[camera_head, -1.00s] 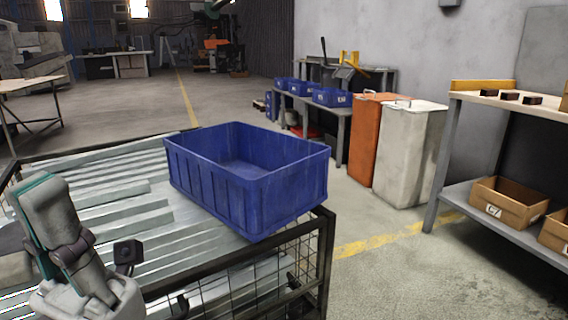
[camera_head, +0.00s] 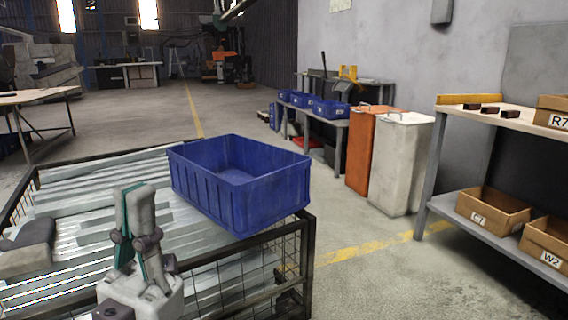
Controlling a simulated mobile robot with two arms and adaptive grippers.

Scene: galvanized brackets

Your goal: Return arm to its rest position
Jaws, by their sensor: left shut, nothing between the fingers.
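My left gripper (camera_head: 137,193) is in the lower left of the head view, with its fingers pointing up. It is shut and empty, in front of the wire cage and left of the blue bin. The blue bin (camera_head: 243,197) rests upright at the cage's right end, and its visible inside looks empty. Long galvanized metal pieces (camera_head: 80,207) lie in the cage (camera_head: 309,262); my gripper hides some of them. My right gripper is not in view.
A shelf unit (camera_head: 425,199) with cardboard boxes (camera_head: 494,211) stands at the right. White (camera_head: 400,165) and orange (camera_head: 361,150) bins stand by the wall. A workbench with blue boxes (camera_head: 331,109) is behind them. Bare floor (camera_head: 385,285) lies right of the cage.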

